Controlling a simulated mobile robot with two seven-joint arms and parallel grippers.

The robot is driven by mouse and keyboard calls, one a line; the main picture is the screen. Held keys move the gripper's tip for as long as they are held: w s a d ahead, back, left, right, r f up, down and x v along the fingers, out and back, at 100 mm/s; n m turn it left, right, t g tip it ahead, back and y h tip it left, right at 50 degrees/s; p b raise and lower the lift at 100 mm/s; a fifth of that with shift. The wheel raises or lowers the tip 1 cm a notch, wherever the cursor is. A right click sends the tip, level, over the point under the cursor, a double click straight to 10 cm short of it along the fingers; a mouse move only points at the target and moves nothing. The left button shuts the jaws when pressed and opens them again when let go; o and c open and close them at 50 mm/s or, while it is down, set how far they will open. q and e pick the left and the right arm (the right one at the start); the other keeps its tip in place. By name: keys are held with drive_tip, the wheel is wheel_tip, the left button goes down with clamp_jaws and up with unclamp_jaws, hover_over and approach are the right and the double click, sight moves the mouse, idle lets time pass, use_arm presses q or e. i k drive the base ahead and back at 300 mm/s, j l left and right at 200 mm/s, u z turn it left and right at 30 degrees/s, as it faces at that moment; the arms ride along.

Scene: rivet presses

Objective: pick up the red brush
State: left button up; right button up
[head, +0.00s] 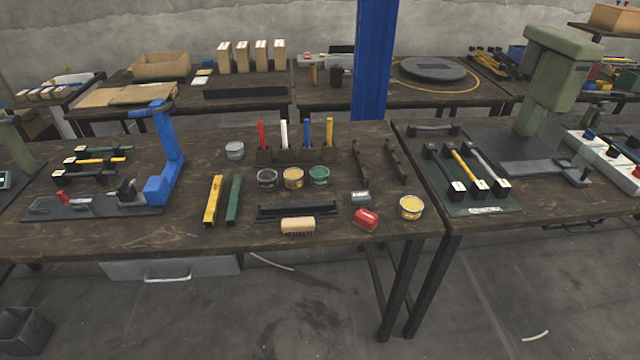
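A tin with yellow contents (411,207) stands just right of the red brush, with a small gap. A small grey block (360,197) lies behind it. Neither of my grippers is in view.
A black tray (310,211) lies behind the tan brush. Several open tins and a holder with coloured sticks (295,154) stand further back. Yellow (214,200) and green (234,199) bars lie left. A blue press (163,160) and green press (553,85) flank the area.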

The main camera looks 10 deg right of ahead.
sight(263, 145)
drive_tip(key=i+j+z, duration=0.1)
drive_tip(key=i+z, duration=0.35)
drive_tip(key=i, duration=0.55)
